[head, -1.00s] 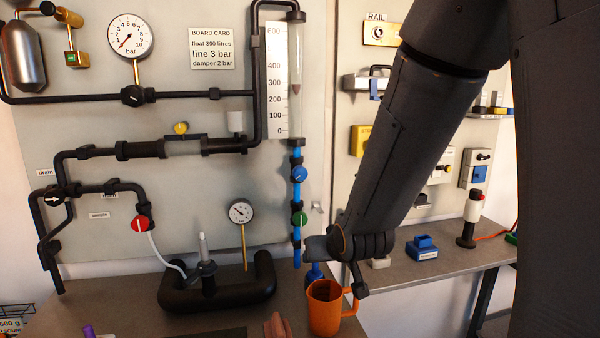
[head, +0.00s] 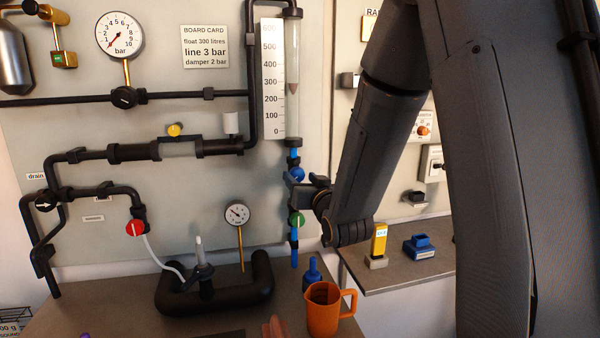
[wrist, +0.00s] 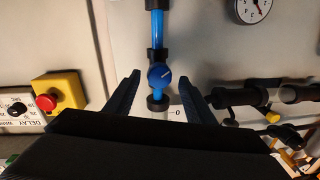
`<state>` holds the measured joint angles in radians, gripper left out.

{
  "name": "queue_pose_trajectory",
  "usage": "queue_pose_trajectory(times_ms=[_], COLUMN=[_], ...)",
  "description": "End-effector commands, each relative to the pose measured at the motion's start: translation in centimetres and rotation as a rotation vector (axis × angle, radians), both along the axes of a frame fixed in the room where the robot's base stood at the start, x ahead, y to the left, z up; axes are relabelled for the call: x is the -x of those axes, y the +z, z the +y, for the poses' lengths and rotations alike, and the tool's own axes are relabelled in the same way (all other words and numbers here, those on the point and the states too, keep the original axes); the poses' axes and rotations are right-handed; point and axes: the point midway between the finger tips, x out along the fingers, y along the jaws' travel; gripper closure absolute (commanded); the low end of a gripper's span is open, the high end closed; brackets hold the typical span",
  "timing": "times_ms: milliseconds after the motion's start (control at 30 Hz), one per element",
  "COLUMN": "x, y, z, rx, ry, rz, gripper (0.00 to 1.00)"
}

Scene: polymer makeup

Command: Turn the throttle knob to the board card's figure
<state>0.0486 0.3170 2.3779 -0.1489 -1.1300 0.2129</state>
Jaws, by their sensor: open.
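The board card (head: 205,47) reads float 300 litres, line 3 bar, damper 2 bar. A blue knob (head: 297,174) sits on the blue pipe below the clear float tube (head: 293,60); a green knob (head: 297,219) is lower on that pipe. No label says which is the throttle. My gripper (head: 303,188) is close to the blue knob. In the wrist view the blue knob (wrist: 160,76), with a pale pointer line, shows between the open fingers (wrist: 161,86); contact cannot be told.
An orange jug (head: 323,312) and a blue bottle (head: 312,272) stand below my gripper. A gauge (head: 237,215) is left of the pipe. A yellow box with a red button (wrist: 58,94) shows in the wrist view. A yellow block (head: 379,242) stands on the right bench.

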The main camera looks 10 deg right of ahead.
Motion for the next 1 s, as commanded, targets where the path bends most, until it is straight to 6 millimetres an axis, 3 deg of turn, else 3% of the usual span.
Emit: queue_pose_trajectory(times_ms=[267, 633, 867, 1000], x=[-3.0, -3.5, -3.5, -3.5], y=[0.0, -0.1, -0.1, -0.1], z=[0.1, 0.0, 0.0, 0.0], rx=[0.0, 0.0, 0.0, 0.007], ry=[-0.003, -0.005, -0.005, -0.004], rz=[0.001, 0.002, 0.002, 0.001], gripper=[0.51, 0.51, 0.89, 0.9])
